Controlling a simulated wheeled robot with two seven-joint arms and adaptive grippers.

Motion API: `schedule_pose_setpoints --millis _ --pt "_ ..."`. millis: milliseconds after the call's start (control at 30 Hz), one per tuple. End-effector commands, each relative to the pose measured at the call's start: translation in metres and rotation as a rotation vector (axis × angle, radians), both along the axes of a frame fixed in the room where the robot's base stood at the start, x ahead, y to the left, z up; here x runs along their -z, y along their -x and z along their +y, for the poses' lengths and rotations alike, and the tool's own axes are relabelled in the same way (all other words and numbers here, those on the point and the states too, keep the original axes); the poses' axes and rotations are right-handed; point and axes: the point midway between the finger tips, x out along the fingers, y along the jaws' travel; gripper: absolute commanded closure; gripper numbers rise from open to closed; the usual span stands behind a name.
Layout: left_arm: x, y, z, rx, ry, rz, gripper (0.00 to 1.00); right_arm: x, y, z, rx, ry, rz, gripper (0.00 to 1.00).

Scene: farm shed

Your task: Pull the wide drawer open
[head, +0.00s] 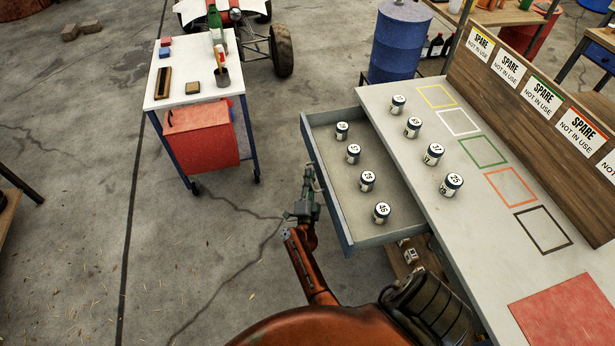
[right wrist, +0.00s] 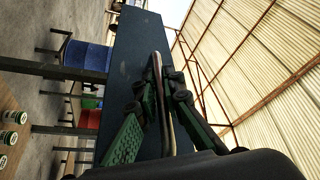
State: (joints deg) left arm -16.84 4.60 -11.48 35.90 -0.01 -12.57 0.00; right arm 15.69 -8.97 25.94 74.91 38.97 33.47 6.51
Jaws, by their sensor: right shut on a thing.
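The wide drawer (head: 384,232) stands pulled out from the left side of the workbench, with its grey inside and several numbered cans showing. Its blue front (right wrist: 139,45) fills the middle of the right wrist view. A metal bar handle (right wrist: 168,125) runs along that front. My right gripper (head: 309,187) is at the outer side of the drawer front. In the right wrist view its green fingers (right wrist: 160,88) lie on both sides of the handle, shut on it. My left gripper is in neither view.
The workbench top (head: 465,215) carries several more cans and coloured outlined squares. A white-topped trolley (head: 192,92) with a red box (head: 200,138) stands left of the drawer. Bare concrete floor (head: 240,225) lies between them. A blue barrel (head: 399,42) stands behind.

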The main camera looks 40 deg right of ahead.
Motion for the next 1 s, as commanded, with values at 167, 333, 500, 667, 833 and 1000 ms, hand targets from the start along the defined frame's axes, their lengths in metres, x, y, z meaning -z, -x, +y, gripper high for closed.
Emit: schedule_pose_setpoints --millis 167,333,500,667,833,1000 --pt "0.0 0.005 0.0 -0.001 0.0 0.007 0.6 0.0 0.0 0.0 0.001 0.0 -0.001 1.0" --pt "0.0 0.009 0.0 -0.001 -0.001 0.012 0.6 0.0 -0.001 0.001 -0.001 0.0 -0.001 0.82" --pt "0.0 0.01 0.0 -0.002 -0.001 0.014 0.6 0.0 -0.002 0.003 -0.003 -0.001 -0.001 0.74" --pt "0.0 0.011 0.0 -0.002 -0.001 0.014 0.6 0.0 -0.002 0.002 -0.003 -0.001 -0.001 0.74" --pt "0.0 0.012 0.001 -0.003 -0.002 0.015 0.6 0.002 0.003 0.007 -0.003 -0.002 0.0 0.74" --pt "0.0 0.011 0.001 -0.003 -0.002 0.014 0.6 0.008 0.02 0.023 -0.002 -0.003 0.001 0.74"
